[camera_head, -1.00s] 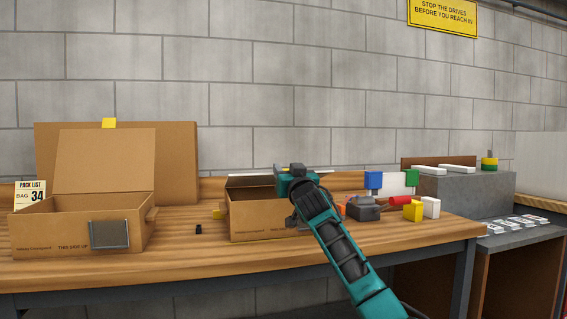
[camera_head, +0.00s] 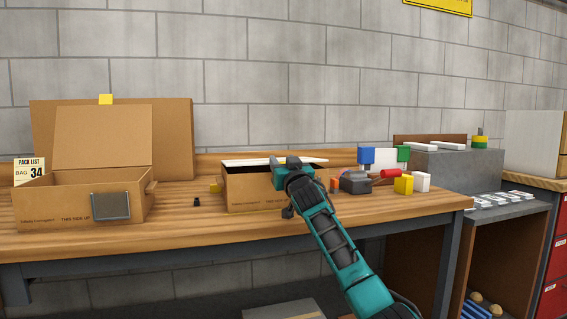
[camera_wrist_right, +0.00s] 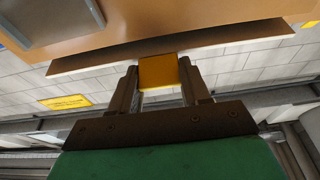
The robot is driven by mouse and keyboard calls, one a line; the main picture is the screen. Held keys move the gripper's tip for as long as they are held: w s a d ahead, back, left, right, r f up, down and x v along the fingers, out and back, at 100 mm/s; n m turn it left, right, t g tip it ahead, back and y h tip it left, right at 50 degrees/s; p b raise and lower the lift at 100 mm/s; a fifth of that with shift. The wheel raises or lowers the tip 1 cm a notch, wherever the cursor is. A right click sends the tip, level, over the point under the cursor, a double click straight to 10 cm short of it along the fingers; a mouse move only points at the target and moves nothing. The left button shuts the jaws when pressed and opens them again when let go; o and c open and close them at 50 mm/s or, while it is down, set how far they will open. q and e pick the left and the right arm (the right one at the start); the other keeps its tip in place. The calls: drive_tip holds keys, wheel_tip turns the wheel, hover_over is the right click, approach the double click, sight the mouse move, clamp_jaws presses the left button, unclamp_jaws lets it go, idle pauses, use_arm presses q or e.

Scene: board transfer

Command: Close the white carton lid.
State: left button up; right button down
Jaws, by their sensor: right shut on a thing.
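The white lid (camera_head: 250,162) shows as a thin, nearly level sheet over the brown carton (camera_head: 250,196) in the middle of the bench. A dark gap shows under part of the lid's edge. My right gripper (camera_head: 284,162) is at the lid's front edge, above the carton's front right part. In the right wrist view, the right gripper (camera_wrist_right: 160,76) is shut on a yellow tab (camera_wrist_right: 158,72), which sits against the edge of a brown panel (camera_wrist_right: 190,42). My right arm hides the carton's right end. My left gripper is not in view.
An open brown carton (camera_head: 40,205) with a grey plate (camera_head: 110,206) stands at left. Several coloured blocks, including a yellow one (camera_head: 403,184), lie right of the middle carton. A grey block (camera_head: 455,172) stands further right.

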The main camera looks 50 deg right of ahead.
drive_tip(key=shift+f, duration=0.35)
drive_tip(key=c, duration=0.8)
unclamp_jaws()
drive_tip(key=shift+d, duration=0.1)
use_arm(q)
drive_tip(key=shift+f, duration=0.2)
use_arm(e)
drive_tip(key=shift+o, duration=1.4)
drive_tip(key=shift+r, duration=0.2)
use_arm(q)
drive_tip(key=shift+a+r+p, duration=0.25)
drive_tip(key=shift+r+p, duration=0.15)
drive_tip(key=shift+p, duration=0.35)
use_arm(e)
drive_tip(key=v, duration=1.3)
drive_tip(key=shift+w, duration=0.1)
